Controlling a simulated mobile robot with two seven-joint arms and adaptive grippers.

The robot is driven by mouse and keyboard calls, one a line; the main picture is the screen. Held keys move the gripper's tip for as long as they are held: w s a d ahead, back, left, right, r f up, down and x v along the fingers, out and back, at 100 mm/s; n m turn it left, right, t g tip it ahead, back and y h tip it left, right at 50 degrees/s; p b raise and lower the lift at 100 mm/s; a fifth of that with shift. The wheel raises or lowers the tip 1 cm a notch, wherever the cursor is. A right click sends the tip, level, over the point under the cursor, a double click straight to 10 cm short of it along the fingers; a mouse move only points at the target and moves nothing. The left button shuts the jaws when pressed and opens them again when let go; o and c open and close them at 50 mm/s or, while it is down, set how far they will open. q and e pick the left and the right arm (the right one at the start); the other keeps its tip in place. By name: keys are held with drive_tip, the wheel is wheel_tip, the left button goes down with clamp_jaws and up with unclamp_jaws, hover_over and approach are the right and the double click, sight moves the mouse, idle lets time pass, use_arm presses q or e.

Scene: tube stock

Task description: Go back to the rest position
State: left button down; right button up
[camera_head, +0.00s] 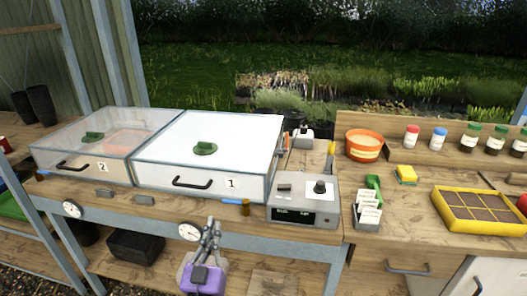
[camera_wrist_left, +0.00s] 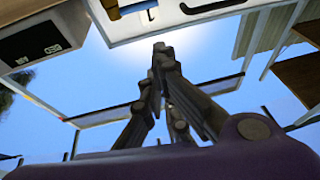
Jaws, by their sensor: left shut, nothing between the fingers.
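My left gripper (camera_head: 211,224) is shut and empty. It points up in front of the bench's front edge, below the propagator marked 1 and just right of a round white dial. In the left wrist view its dark fingers (camera_wrist_left: 160,50) meet at the tips with nothing between them. Its purple wrist body shows at the bottom of both views. My right gripper is in neither view.
Two clear-lidded boxes, number 2 (camera_head: 88,145) and number 1 (camera_head: 208,150), stand on the wooden bench. A grey control box (camera_head: 304,200) is beside them. Right are an orange pot (camera_head: 364,144), label holder (camera_head: 368,208), yellow tray (camera_head: 480,209) and several jars.

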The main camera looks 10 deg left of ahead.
use_arm(q)
drive_tip(key=s+d+f+m+g+h+p, duration=0.25)
drive_tip(key=s+f+g, duration=0.45)
drive_tip(key=s+f, duration=0.6)
drive_tip(key=s+f+g+p, duration=0.1)
drive_tip(key=s+f+g, duration=0.2)
drive_tip(key=s, duration=0.9)
drive_tip(key=s+a+f+n+g+p, duration=0.1)
drive_tip(key=s+f, duration=0.4)
drive_tip(key=s, duration=0.8)
drive_tip(key=shift+a+f+g+p, duration=0.25)
drive_tip(key=shift+f+g+p, duration=0.1)
drive_tip(key=shift+g+p, duration=0.6)
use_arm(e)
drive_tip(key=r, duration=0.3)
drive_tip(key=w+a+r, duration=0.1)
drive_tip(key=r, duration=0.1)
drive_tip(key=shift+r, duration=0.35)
use_arm(q)
drive_tip(key=shift+w+y, duration=0.1)
drive_tip(key=shift+y, duration=0.15)
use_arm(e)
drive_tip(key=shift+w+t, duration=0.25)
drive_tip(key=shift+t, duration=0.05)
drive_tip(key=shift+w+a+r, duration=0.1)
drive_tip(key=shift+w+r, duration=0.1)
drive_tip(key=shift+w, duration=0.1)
